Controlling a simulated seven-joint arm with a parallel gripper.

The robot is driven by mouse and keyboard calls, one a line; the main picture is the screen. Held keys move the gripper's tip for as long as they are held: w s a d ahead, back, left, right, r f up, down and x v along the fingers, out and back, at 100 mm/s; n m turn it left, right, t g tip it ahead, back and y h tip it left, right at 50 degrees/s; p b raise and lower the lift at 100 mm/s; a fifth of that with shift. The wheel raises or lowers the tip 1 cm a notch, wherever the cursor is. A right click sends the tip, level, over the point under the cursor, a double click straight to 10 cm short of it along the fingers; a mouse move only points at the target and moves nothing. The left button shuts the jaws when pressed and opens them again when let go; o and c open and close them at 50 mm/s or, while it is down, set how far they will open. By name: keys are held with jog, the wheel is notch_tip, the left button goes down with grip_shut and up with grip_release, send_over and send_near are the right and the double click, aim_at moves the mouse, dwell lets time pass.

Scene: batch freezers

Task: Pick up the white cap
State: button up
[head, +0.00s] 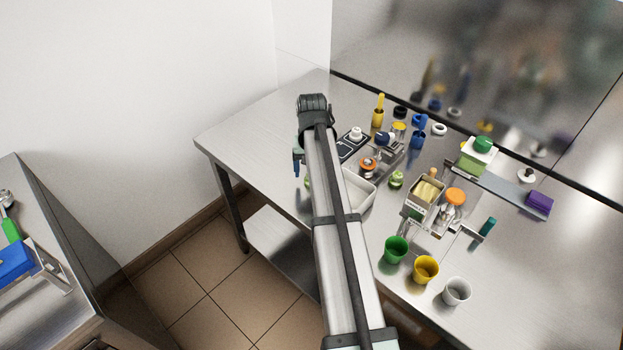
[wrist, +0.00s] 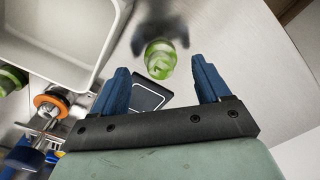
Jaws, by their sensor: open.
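Several small white pieces could be the white cap. A white round knob-like piece (head: 355,133) sits on a black-panelled device, a white ring (head: 439,129) lies near the back wall, and a white round piece with a dark centre (head: 526,175) stands at the right. I cannot tell which is the cap. My gripper (head: 297,160) is mostly hidden behind my arm at the table's left side. In the wrist view its blue fingers (wrist: 160,66) are open and empty. A green and white round object (wrist: 160,57) shows between and beyond the fingertips; contact is not visible.
A white tray (wrist: 55,75) is beside the fingers. The black panel (wrist: 150,97) shows behind them. Green (head: 396,250), yellow (head: 425,270) and white (head: 457,291) cups line the front edge. Orange-topped items and bottles crowd the middle. The table's far left (head: 260,125) is clear.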

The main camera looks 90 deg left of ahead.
jog(key=shift+f, duration=1.45)
jog(key=shift+c, duration=0.4)
jog(key=c, duration=1)
